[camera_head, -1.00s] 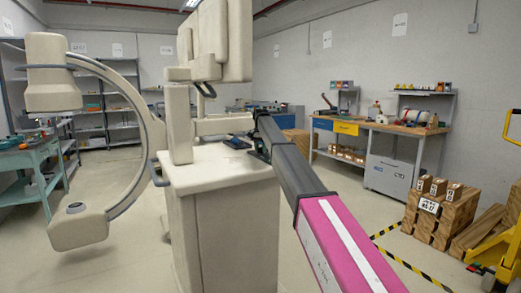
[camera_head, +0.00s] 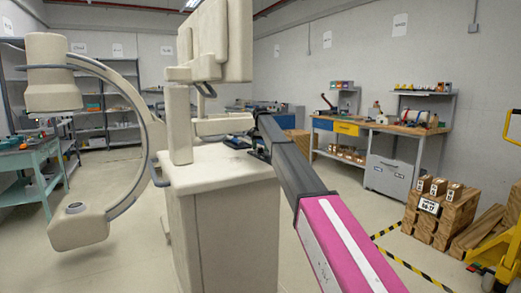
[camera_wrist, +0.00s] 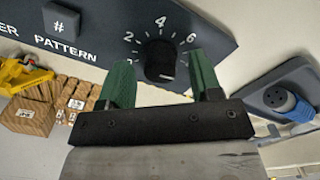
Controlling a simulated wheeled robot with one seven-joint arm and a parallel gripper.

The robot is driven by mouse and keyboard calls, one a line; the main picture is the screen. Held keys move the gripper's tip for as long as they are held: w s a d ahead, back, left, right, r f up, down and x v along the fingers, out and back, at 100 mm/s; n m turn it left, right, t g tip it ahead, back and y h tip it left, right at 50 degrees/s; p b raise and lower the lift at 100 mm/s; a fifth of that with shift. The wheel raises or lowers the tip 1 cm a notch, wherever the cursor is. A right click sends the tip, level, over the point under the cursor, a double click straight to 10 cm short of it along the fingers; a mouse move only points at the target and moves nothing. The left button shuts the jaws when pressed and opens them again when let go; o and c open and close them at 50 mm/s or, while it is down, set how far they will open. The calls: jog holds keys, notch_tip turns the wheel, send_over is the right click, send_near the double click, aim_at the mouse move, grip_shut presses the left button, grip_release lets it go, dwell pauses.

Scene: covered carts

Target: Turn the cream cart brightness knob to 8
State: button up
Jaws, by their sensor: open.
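The cream cart (camera_head: 225,200) stands in the middle of the head view, with its panel mostly hidden near my arm's far end. In the wrist view, the black brightness knob (camera_wrist: 160,62) sits on a dark panel. A white dial around it shows 2, 4 and 6; an 8 is not visible, and that side is partly behind my right finger. I cannot read the knob's pointer clearly. My gripper (camera_wrist: 161,68) is open, its two green fingers on either side of the knob. Small gaps seem to show; I cannot tell whether either finger touches.
A "#" button (camera_wrist: 61,20) labelled PATTERN lies left of the dial. In the head view, a C-shaped arm (camera_head: 155,125) curves left of the cart, and a workbench (camera_head: 390,127) stands behind right.

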notch_tip(320, 180, up, 10)
dwell(0.4)
